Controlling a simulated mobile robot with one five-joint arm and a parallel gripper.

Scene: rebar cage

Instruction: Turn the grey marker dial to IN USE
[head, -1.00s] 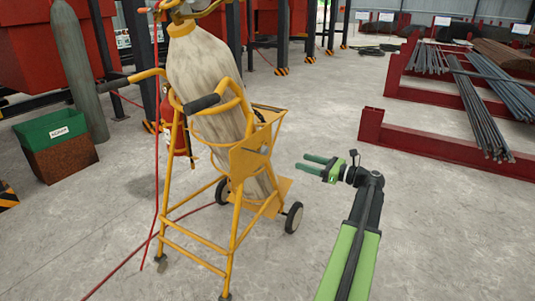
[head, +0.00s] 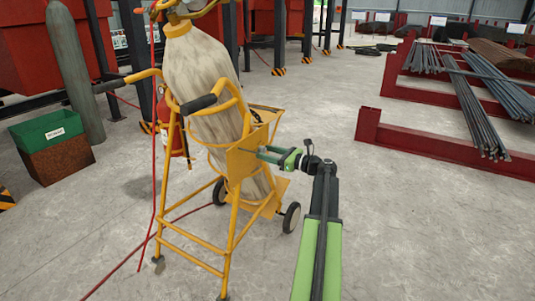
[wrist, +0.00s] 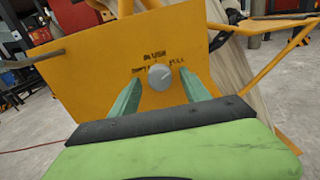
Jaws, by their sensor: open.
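The grey marker dial (wrist: 160,77) is a round knob on a yellow plate (wrist: 85,80), seen in the wrist view. Small dark lettering sits above the dial and to either side of it; the word above looks like IN USE, though blurred. A pale mark on the dial seems to point up and to the right. My gripper (wrist: 163,84) is open, with one green finger on each side of the dial; I cannot tell whether they touch it. In the head view my gripper (head: 262,153) is at the cart's plate (head: 240,165), and the dial is hidden.
The plate belongs to a yellow wheeled cart (head: 168,235) holding a tall, pale, worn cylinder (head: 205,75). A red hose (head: 153,200) runs beside it. Red racks with steel bars (head: 465,95) stand right. The floor between is clear.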

